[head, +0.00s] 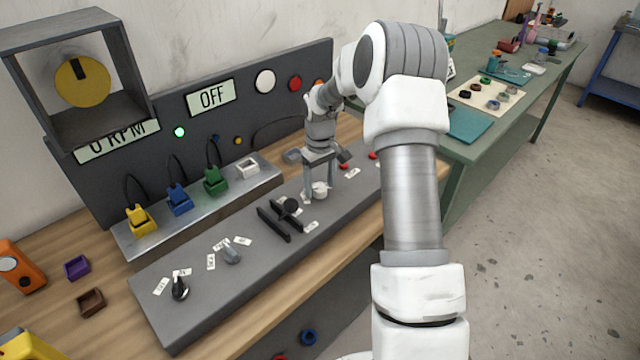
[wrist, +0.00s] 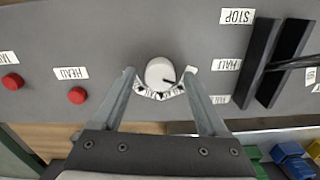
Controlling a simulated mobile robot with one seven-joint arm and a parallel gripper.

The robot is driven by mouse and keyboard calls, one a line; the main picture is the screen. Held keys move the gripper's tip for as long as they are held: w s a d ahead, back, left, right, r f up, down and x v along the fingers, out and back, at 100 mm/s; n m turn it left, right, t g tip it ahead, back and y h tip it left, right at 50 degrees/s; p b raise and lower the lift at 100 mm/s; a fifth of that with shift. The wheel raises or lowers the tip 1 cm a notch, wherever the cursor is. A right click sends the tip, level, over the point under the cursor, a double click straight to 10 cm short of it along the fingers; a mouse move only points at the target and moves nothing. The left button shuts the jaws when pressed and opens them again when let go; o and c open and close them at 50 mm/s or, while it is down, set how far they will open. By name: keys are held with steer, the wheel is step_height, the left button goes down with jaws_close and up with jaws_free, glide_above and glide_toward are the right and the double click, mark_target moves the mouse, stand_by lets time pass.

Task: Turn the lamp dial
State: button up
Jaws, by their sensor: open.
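A white round dial (wrist: 160,70) with a dark pointer mark sits on the grey panel (head: 215,290), with an arc of small labels beside it that I cannot read; I take it as the lamp dial. It also shows in the head view (head: 320,190), below my gripper. My gripper (head: 319,184) is open and points down at the panel. In the wrist view, the fingertips stand on either side of the dial, with gaps visible on both sides. I cannot tell how far above the panel the tips are.
A black slider between two dark rails (head: 274,224) lies close by the dial. Two red buttons (wrist: 77,95) (wrist: 12,82) are on the other side. Two more knobs (head: 180,289) (head: 231,255) sit further along the panel. Colored plugs (head: 179,200) stand on a metal ledge behind.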

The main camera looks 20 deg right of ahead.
steer(key=shift+c, duration=0.2)
jaws_close()
steer(key=shift+m, duration=0.4)
steer(key=m+b, duration=0.1)
steer(key=m, duration=0.2)
steer(key=shift+m, duration=0.3)
steer(key=shift+m+b, duration=0.3)
steer(key=shift+m, duration=1.9)
